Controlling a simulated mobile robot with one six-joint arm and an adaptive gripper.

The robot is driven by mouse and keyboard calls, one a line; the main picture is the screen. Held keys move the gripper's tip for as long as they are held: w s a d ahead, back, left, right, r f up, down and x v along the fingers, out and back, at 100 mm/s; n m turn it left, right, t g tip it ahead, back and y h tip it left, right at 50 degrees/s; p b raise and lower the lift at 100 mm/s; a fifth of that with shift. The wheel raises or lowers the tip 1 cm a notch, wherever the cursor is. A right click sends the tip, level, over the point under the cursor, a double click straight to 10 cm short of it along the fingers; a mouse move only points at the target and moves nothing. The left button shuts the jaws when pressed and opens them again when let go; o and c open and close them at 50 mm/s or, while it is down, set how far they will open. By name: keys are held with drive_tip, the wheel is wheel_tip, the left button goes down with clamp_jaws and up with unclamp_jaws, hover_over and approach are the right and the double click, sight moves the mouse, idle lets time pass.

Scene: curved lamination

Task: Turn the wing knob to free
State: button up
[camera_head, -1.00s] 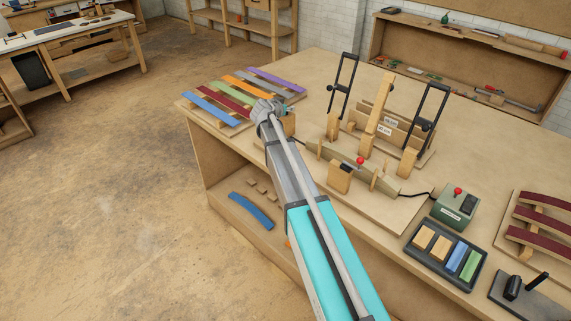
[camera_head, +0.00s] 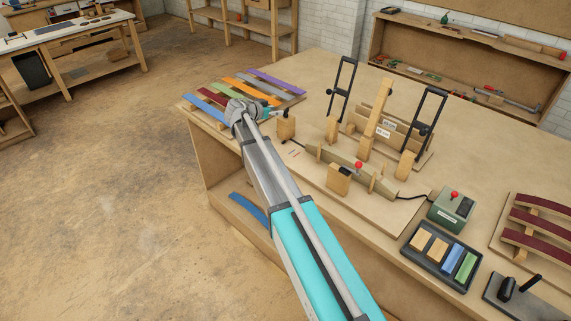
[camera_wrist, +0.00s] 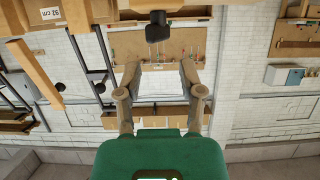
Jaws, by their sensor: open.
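In the wrist view a dark wing-like knob (camera_wrist: 158,27) sticks out from a pale wooden part at the top edge. My gripper (camera_wrist: 160,70) is open and empty, its two fingers spread. The knob lies above the gap between the fingertips in the picture, apart from both. In the head view my gripper (camera_head: 276,113) is at the left end of the bending fixture, close to a small wooden block (camera_head: 286,128). I cannot make out the knob clearly there.
The fixture's wooden posts and black clamp frames (camera_head: 428,115) stand right of my gripper. Coloured strips (camera_head: 229,91) lie on a rack behind it. A green control box (camera_head: 452,209) and a dark tray (camera_head: 416,255) are at the front right.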

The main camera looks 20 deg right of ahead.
drive_tip(key=p+v, duration=0.3)
drive_tip(key=v, duration=0.4)
drive_tip(key=s+d+f+n+g+y+p, duration=0.1)
drive_tip(key=s+f+n+g+y, duration=0.1)
drive_tip(key=s, duration=0.9)
drive_tip(key=s+d+f+n+g+y+p, duration=0.1)
drive_tip(key=s+f+n+g+y, duration=0.2)
drive_tip(key=s, duration=0.9)
drive_tip(key=shift+s+f+n+y+p, duration=0.15)
drive_tip(key=shift+f+n+y+p, duration=0.15)
drive_tip(key=shift+f+n+y, duration=0.8)
drive_tip(key=shift+d+r, duration=0.1)
drive_tip(key=shift+d, duration=0.05)
drive_tip(key=w+d+m+t+h+b, duration=0.35)
drive_tip(key=w+t+h+b, duration=0.2)
drive_tip(key=w+b, duration=0.4)
drive_tip(key=w+a+r+n+t+b, duration=0.1)
drive_tip(key=w+a+t+b, duration=0.2)
drive_tip(key=w+t+b, duration=0.3)
drive_tip(key=w+t, duration=0.1)
drive_tip(key=w, duration=0.2)
drive_tip(key=shift+r+h, duration=0.35)
